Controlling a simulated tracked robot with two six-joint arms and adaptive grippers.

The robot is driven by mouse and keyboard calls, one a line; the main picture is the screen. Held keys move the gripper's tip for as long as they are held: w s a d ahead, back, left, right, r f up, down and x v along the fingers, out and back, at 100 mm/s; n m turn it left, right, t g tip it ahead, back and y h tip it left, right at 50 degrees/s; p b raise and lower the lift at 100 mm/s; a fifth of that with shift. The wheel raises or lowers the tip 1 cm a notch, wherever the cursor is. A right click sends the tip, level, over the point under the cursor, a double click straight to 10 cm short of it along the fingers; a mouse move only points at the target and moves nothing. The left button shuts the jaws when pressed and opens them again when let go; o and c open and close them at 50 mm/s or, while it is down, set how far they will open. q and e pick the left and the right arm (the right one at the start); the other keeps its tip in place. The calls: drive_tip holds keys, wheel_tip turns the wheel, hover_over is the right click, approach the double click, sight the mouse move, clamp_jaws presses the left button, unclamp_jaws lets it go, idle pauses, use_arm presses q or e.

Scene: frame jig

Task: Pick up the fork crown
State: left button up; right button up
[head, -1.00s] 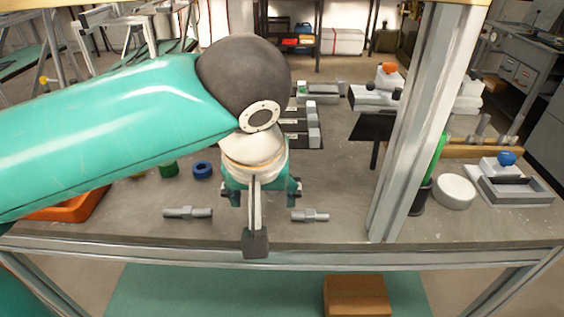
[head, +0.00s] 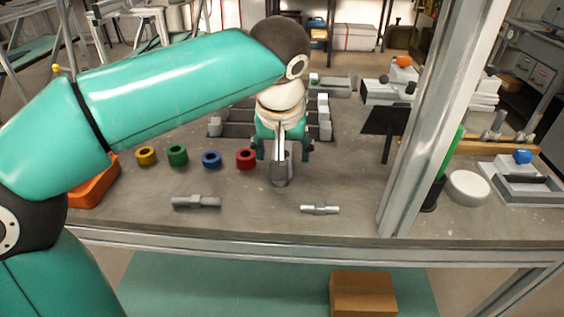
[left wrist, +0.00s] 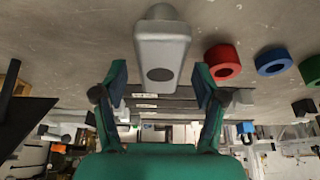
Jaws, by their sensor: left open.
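The fork crown (left wrist: 163,50) is a light grey block with a dark round hole and a rounded end, lying on the table in the left wrist view. In the head view it seems to be the grey piece (head: 281,176) below my left wrist, partly covered by my wrist parts. My left gripper (head: 283,152) is open, pointing down over it. In the left wrist view the two fingers (left wrist: 161,85) stand apart on either side of the block, with gaps visible and no contact seen. My right gripper is not in view.
Red (head: 246,158), blue (head: 211,159), green (head: 177,155) and yellow (head: 146,156) rings lie left of the gripper. Two silver fittings (head: 196,202) (head: 320,209) lie nearer the front edge. A metal post (head: 432,120) rises at right. An orange bin (head: 95,188) is at left.

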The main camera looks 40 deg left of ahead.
use_arm(q)
drive_tip(key=shift+f, duration=0.15)
drive_tip(key=c, duration=1.3)
clamp_jaws()
